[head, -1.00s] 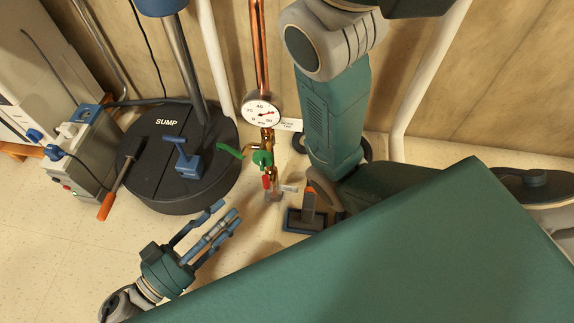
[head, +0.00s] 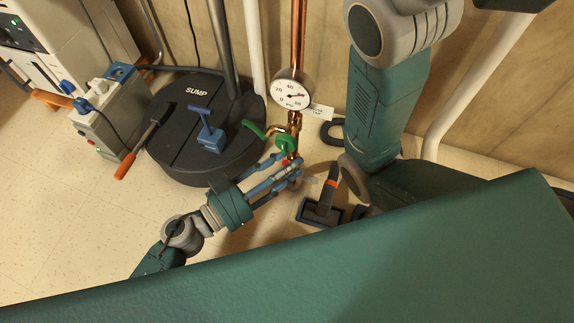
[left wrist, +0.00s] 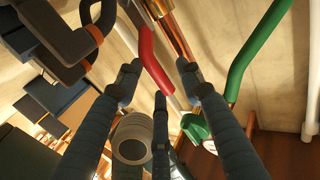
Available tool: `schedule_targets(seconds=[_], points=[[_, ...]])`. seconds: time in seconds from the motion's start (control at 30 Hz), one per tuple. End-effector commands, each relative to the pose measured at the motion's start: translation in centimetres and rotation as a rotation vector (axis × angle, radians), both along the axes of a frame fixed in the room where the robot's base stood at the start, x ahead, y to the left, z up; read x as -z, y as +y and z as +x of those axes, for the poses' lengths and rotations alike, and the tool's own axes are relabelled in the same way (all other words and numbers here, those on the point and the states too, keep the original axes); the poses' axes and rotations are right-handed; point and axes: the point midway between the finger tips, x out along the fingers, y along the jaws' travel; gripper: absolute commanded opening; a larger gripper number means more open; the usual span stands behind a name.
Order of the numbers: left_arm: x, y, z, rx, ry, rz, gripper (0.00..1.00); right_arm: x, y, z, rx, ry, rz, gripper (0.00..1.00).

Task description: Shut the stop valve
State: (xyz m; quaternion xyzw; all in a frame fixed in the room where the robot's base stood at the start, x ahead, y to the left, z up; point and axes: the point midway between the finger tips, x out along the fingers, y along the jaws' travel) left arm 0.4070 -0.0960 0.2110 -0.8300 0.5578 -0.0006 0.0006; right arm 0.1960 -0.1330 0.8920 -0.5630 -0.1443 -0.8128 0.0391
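The valve assembly sits on a copper pipe (head: 298,40) under a round pressure gauge (head: 292,95). It has a green lever (head: 253,128), another green part (head: 284,145) and a small red handle (head: 288,160) lower down. My left gripper (head: 293,170) is at the red handle, fingers apart. In the left wrist view, the red handle (left wrist: 152,58) runs down between and just beyond the open fingertips (left wrist: 158,70); contact cannot be told. The green lever (left wrist: 252,55) is right of the fingers. In the head view, my fingers partly hide the lower valve. My right gripper is not in view.
A black sump lid (head: 180,120) with a blue-handled part (head: 206,135) lies left of the valve. A dark tool with an orange band (head: 330,190) stands close to the right. A white pipe (head: 254,60) rises behind. The floor at front left is clear.

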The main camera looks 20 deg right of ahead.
Motion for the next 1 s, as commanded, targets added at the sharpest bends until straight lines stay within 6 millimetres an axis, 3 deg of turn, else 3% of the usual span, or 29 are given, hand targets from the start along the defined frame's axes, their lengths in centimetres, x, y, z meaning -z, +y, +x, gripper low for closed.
schedule_targets(seconds=[0.23,0.43,1.0], points=[[0.01,-0.07,0.04,0.000,0.000,0.001,0.37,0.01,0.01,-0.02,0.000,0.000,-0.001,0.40],[0.01,-0.04,0.03,0.000,0.000,0.000,0.00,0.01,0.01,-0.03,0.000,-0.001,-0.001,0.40],[0.13,0.88,0.66,-0.003,0.061,-0.088,0.00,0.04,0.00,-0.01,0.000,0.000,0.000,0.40]])
